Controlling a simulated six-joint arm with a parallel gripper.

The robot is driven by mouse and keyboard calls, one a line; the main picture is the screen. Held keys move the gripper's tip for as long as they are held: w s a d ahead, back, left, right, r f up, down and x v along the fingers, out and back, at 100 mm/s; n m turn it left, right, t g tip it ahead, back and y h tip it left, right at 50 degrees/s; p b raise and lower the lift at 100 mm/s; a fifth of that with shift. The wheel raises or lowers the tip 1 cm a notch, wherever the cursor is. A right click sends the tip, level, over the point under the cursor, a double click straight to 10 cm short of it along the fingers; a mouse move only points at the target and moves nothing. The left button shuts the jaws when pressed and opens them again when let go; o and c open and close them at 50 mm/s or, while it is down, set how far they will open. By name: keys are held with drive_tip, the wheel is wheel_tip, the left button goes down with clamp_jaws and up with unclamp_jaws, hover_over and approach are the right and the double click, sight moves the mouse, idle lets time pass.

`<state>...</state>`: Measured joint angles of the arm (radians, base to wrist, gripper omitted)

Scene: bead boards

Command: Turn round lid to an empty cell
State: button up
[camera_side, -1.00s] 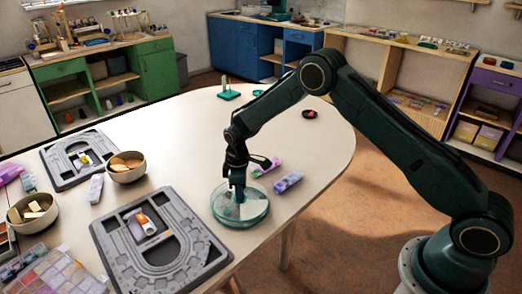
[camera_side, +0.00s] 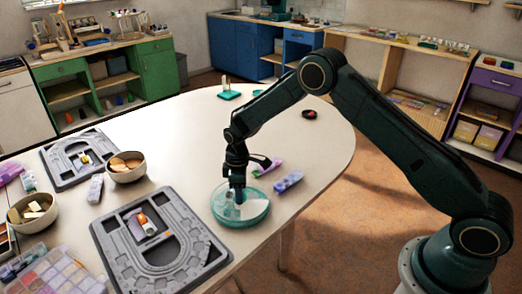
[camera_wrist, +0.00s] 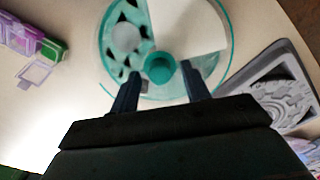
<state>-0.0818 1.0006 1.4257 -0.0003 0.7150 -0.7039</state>
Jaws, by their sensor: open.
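The round lid (camera_wrist: 138,68) is teal-rimmed and lies on a round dish (camera_side: 262,217) near the table's right edge. A teal round knob (camera_wrist: 160,69) stands at the lid's middle. A pale wedge (camera_wrist: 190,28) covers the upper right of the lid in the wrist view, and dark shapes show at the left beside a grey round spot (camera_wrist: 126,37). I cannot tell from this which cell is empty. My gripper (camera_wrist: 168,76) is open, with its fingers on either side of the knob. Whether they touch it is unclear. The lower part of the dish is hidden by my gripper.
A grey bead board (camera_side: 108,243) lies left of the dish, and another (camera_side: 60,180) lies behind it. Bowls (camera_side: 126,176) and a clear bead box (camera_side: 55,280) stand at the left. A purple pill box (camera_side: 288,181) lies just right of the dish.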

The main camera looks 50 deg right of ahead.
wheel_tip(320, 180, up, 14)
drive_tip(key=shift+f, duration=0.15)
idle(0.5)
idle(0.3)
drive_tip(key=s+d+r+m+t, duration=0.3)
drive_tip(key=s+r+m, duration=0.1)
drive_tip(key=s+r, duration=1.3)
drive_tip(key=s+r+m+t, duration=0.1)
drive_tip(key=s+m, duration=0.1)
drive_tip(key=s, duration=0.8)
drive_tip(key=s+d+r+m+t, duration=0.1)
drive_tip(key=s+m, duration=0.2)
drive_tip(key=s, duration=0.7)
drive_tip(key=shift+d+t, duration=0.25)
drive_tip(key=shift+t, duration=0.05)
